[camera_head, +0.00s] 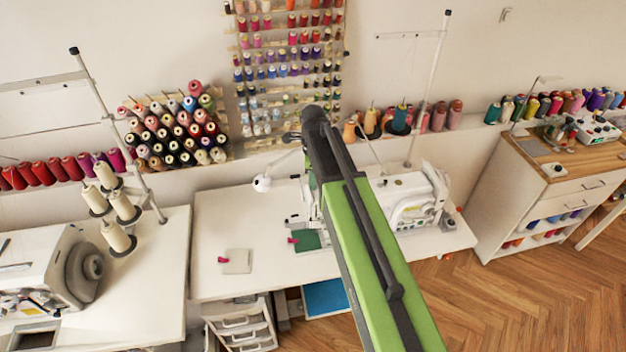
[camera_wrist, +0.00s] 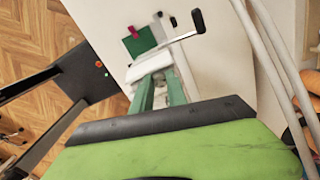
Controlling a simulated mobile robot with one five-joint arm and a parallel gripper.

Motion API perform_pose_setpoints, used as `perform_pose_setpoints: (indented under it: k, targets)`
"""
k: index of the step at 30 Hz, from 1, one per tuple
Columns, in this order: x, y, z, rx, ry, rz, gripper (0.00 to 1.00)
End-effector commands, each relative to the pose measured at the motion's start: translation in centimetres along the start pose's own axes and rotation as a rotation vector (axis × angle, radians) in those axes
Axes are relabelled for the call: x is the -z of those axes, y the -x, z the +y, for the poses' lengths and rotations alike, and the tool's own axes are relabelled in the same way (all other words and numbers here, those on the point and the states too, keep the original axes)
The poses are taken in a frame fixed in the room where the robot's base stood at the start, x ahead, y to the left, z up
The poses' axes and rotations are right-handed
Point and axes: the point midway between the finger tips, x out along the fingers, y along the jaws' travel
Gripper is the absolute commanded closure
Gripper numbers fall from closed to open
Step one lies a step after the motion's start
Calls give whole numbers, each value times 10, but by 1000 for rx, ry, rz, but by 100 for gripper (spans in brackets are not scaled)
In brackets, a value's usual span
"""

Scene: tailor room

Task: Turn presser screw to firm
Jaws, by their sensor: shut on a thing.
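The white sewing machine (camera_head: 408,190) stands on the middle table, its left part hidden behind my green arm in the head view. In the wrist view, my gripper (camera_wrist: 158,78) reaches away from the camera, its two green fingers close together and shut at a small pale part. I take this part to be the presser screw, but its shape and how far it is turned are too small to tell. A thin bar with a black end (camera_wrist: 197,20) shows just beyond. A green cloth with a red piece (camera_wrist: 138,42) lies beyond the fingers.
The white table (camera_head: 215,272) holds a small beige swatch (camera_head: 237,261) with a red piece on it. A round white lamp head (camera_head: 262,183) is left of my arm. Another machine (camera_head: 45,265) and cone spools stand at left. A cabinet (camera_head: 540,190) stands at right.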

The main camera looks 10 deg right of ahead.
Motion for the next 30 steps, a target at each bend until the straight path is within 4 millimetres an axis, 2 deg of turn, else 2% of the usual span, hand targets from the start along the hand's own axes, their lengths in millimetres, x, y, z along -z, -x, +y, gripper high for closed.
perform_pose_setpoints:
  k: [20,21,24,25,30]
  targets:
    - [2,0,0,1,-57,4,100]
    - [2,0,0,0,-57,4,76]
    - [2,0,0,0,-56,3,63]
    - [2,0,0,0,-56,3,60]
    - [1,0,0,0,-55,2,60]
